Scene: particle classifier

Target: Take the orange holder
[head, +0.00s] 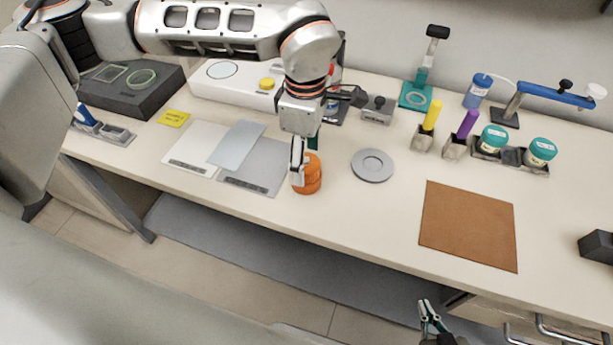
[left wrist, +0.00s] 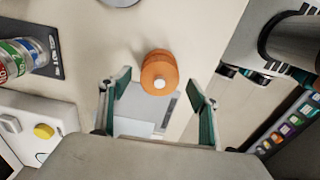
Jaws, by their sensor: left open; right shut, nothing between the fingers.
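The orange holder (head: 311,178) is a short round orange piece with a narrower waist, standing on the bench near its front edge. In the left wrist view the holder (left wrist: 158,72) shows a pale knob on its near face. My left gripper (head: 304,168) is at the holder in the head view and hides part of it. In the left wrist view its two fingers (left wrist: 160,100) are spread, with the holder ahead of and between their tips; I see no contact. My right gripper (head: 428,312) is shut and empty, low in front of the bench.
Grey and pale flat plates (head: 255,168) lie left of the holder. A round grey disc (head: 372,165) lies to its right. A brown mat (head: 468,226) lies farther right. Bottles (left wrist: 22,58) and a grey block (head: 377,110) stand behind.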

